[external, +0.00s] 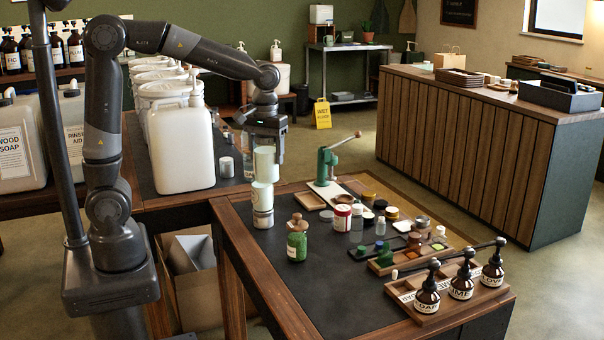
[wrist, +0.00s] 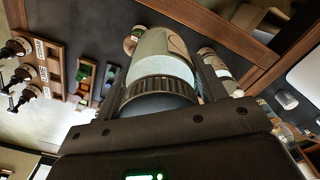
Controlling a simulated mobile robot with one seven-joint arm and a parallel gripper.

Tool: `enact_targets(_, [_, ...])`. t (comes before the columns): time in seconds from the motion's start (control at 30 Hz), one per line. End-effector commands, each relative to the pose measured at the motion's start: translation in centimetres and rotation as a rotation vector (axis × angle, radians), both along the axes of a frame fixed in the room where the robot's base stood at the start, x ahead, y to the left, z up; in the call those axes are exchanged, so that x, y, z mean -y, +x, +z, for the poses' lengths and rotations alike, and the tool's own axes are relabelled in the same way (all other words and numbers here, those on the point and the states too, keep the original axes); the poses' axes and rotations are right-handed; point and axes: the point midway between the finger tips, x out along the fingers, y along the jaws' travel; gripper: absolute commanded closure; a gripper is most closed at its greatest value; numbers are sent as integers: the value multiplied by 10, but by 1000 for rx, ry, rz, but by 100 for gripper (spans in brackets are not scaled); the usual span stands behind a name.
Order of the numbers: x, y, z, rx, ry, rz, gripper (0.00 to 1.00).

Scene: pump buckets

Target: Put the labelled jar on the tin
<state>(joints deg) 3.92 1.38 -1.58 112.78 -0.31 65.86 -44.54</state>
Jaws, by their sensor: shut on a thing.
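My gripper (external: 265,152) is shut on a pale jar (external: 264,163), held upright above the near-left part of the dark table. In the wrist view the jar (wrist: 163,68) sits between my fingers (wrist: 165,82), with a dark ribbed band nearest the camera and a pale body with a brown outline beyond. Below it in the external view stands a pale cylindrical tin (external: 262,215) with a label band, near the table's left edge. The tin also seems to show right of the jar in the wrist view (wrist: 214,62). I cannot tell whether jar and tin touch.
A green bottle with a cork-like top (external: 297,242) stands right of the tin. A green press (external: 325,165), several small jars and a rack of pump bottles (external: 460,285) fill the right side. A large white jug (external: 184,150) stands behind left. The table's front middle is clear.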

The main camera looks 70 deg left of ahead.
Motion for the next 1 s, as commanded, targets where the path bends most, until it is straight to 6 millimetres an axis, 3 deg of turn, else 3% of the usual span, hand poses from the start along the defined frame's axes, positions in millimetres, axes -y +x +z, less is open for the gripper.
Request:
enact_targets(0.17, [-52, 41, 4, -1, -3, 69, 68])
enact_targets(0.27, [-95, 66, 5, 1, -5, 115, 68])
enact_targets(0.5, [-217, 107, 3, 1, -3, 227, 68])
enact_targets(0.6, [-266, 113, 0, 2, -1, 267, 68])
enact_targets(0.73, [-313, 115, -3, 2, 2, 303, 68])
enact_targets(0.9, [-353, 112, -7, -1, 5, 333, 68])
enact_targets(1.0, [-367, 111, -11, -1, 6, 342, 68])
